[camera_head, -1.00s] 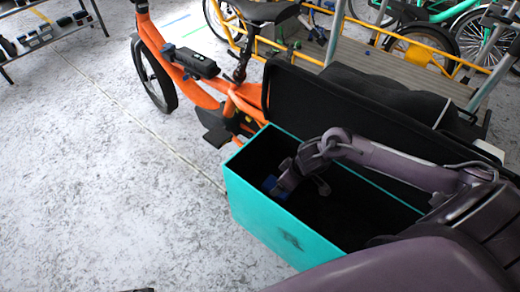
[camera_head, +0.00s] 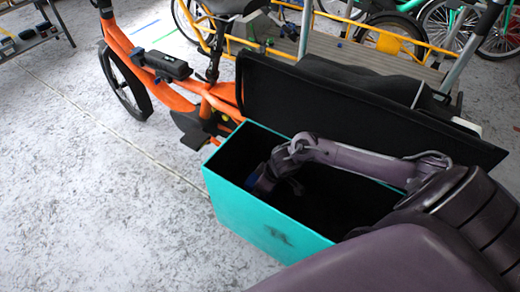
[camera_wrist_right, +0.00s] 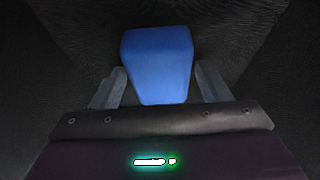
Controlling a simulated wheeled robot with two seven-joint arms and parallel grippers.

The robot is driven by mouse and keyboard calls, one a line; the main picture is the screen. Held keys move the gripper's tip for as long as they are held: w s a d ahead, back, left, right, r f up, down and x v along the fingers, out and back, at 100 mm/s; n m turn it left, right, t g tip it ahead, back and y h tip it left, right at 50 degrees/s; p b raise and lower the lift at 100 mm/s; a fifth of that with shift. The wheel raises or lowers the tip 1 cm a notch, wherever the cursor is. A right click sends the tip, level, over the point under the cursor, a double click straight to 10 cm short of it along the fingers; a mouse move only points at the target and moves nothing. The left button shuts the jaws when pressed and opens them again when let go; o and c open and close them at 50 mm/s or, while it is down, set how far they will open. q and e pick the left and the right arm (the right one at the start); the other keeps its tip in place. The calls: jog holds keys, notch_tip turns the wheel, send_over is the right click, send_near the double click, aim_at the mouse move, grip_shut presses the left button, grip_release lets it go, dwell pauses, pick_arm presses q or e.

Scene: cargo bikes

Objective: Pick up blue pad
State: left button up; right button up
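The blue pad (camera_wrist_right: 158,62) shows in the right wrist view, between the two fingers of my right gripper (camera_wrist_right: 160,85). The fingertips are close to the pad's two sides; I cannot tell whether they press on it. In the head view my right arm reaches into the open turquoise box (camera_head: 262,222), and my right gripper (camera_head: 262,182) is inside near its left end. The pad's underside is hidden. My left gripper is not in view.
The box has a dark inside and a raised black lid (camera_head: 335,98) behind it. An orange cargo bike (camera_head: 170,92) stands at the back left, and a yellow-framed bike (camera_head: 350,50) behind. A shelf (camera_head: 30,38) is at the far left. The grey floor at left is clear.

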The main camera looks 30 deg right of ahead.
jog(key=c, duration=0.8)
